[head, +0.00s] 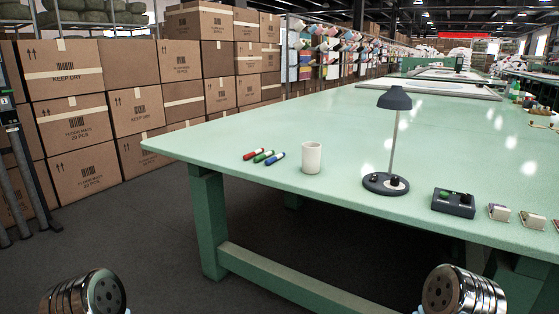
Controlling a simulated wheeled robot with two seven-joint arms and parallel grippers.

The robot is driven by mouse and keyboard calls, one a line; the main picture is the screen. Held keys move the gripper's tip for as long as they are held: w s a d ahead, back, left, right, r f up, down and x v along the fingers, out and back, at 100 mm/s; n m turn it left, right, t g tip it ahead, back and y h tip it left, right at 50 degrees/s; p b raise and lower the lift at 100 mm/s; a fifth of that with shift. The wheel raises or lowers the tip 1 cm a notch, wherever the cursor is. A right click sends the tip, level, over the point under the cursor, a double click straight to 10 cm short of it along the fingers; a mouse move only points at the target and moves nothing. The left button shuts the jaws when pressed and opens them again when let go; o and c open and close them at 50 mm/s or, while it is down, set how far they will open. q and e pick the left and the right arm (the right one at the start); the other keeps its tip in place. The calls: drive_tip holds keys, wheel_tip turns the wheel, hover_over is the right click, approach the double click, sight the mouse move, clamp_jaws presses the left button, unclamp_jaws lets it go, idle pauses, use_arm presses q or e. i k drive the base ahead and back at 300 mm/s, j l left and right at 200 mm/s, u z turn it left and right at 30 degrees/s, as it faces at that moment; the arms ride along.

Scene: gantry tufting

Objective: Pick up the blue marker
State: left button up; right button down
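The blue marker (275,159) lies on the green table (352,121) near its front edge. It is the rightmost of three markers lying side by side, just left of a white cup (311,157). A green marker (263,156) and a red marker (253,154) lie to its left. Rounded metallic parts of my arms show at the bottom left and bottom right of the head view, well below and in front of the table. Neither gripper's fingers are visible.
A dark desk lamp (386,183) stands right of the cup. A dark control box (453,202) and small spools (499,212) sit further right along the edge. Stacked cardboard boxes (76,137) line the left. The tabletop behind the markers is clear.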

sight(270, 161)
drive_tip(key=i+j+z, duration=0.1)
drive_tip(key=j, duration=0.25)
drive_tip(key=i+j, duration=0.15)
drive_tip(key=j, duration=0.2)
drive_tip(key=i+j+z, duration=0.15)
drive_tip(key=j, duration=0.25)
drive_tip(key=i+j, duration=0.1)
drive_tip(key=j, duration=0.25)
drive_tip(key=i+j+z, duration=0.15)
drive_tip(key=j, duration=0.25)
